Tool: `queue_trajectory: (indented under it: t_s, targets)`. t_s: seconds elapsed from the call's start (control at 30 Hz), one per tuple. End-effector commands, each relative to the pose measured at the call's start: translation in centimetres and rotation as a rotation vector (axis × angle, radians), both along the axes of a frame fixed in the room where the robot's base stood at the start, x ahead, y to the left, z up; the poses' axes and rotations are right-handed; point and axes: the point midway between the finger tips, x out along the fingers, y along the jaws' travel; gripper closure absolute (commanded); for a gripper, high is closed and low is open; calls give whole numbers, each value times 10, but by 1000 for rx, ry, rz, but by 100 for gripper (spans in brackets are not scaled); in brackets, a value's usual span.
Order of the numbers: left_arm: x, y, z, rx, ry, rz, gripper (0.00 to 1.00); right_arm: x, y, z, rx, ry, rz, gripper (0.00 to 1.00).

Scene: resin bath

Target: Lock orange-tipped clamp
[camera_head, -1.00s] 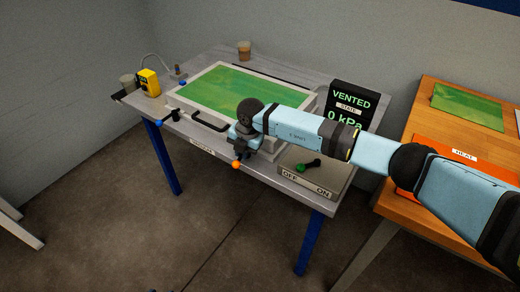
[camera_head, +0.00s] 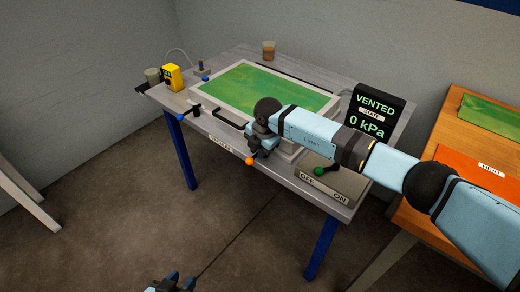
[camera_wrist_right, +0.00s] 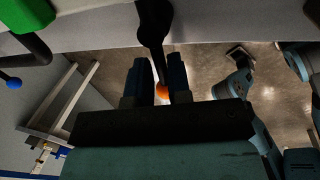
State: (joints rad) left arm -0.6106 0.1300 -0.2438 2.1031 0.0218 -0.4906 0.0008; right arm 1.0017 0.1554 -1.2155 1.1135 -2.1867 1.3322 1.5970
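The orange-tipped clamp shows as an orange ball (camera_head: 250,161) at the front edge of the grey table, below my right gripper (camera_head: 258,146). In the right wrist view its black lever runs down between the close-set fingers of my right gripper (camera_wrist_right: 160,80). The orange ball (camera_wrist_right: 162,91) shows between them. The clamp's base is hidden behind the gripper in the head view. My left gripper (camera_head: 178,281) is at the bottom edge of the head view, low and far from the clamp, with its fingers apart and empty.
A blue-tipped clamp (camera_head: 188,114) and black handle (camera_head: 230,117) are left along the front of the white-framed green panel (camera_head: 251,90). A green-tipped lever (camera_head: 322,171) sits on the OFF/ON box, right. The display (camera_head: 370,112) reads VENTED, 0 kPa. Floor in front is clear.

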Motion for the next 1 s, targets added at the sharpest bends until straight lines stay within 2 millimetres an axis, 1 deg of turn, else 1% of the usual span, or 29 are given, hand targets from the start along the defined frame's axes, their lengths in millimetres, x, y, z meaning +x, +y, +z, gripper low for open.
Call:
queue_trajectory:
  t_s: [0.27,0.37,0.43,0.57,0.8,0.9,1.0]
  targets:
    - [0,-1,0,-2,1,2,62,0,0,0,1,1,1,77]
    - [0,-1,1,-3,1,2,62,0,-1,6,0,-1,2,77]
    - [0,-1,2,-4,1,3,62,-1,-2,14,2,-2,2,77]
    - [0,-1,4,-5,3,4,62,-4,-6,38,2,-4,3,77]
    - [-1,-1,4,-6,8,5,62,-11,-14,93,0,-3,2,77]
    - [-1,0,3,-6,11,5,62,-14,-17,110,0,-2,2,77]
    - [-1,0,2,-5,14,6,62,-16,-19,124,1,-2,2,77]
